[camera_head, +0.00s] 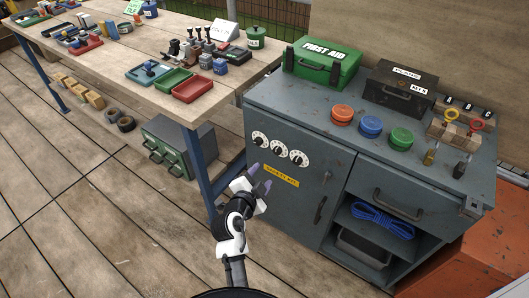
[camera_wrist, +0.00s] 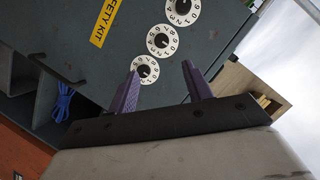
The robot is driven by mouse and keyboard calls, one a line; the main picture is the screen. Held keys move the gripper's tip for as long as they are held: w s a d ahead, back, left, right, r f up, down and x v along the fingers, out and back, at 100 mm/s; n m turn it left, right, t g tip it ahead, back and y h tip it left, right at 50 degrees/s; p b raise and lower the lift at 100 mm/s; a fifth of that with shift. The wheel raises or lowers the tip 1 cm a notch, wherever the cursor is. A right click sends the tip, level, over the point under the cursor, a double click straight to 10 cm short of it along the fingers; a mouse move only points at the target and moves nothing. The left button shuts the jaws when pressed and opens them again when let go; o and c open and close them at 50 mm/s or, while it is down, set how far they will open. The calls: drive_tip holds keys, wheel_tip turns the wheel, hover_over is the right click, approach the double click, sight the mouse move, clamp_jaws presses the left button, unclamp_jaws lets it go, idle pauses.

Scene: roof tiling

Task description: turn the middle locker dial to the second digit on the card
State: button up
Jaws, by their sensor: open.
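The middle dial (camera_head: 281,150) is a white disc with a dark knob, between two like dials on the grey locker's door. In the wrist view the middle dial (camera_wrist: 162,40) lies above the gap between my fingers, and another dial (camera_wrist: 145,70) shows close to the left fingertip. My gripper (camera_head: 260,177) is in front of the door, a little below and left of the dials. In the wrist view my gripper (camera_wrist: 161,69) is open, with nothing between its purple fingers. A white card (camera_head: 223,30) stands on the wooden bench; its print is too small to read.
The locker top (camera_head: 300,97) holds a green first aid box (camera_head: 326,62), a dark box (camera_head: 394,88) and three coloured round pieces. The bench (camera_head: 130,65) with trays stands left. A yellow label (camera_head: 282,176) is below the dials.

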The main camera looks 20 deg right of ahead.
sight(276, 152)
drive_tip(key=p+x, duration=0.3)
drive_tip(key=x, duration=1)
drive_tip(key=shift+w, duration=0.25)
drive_tip(key=c, duration=1)
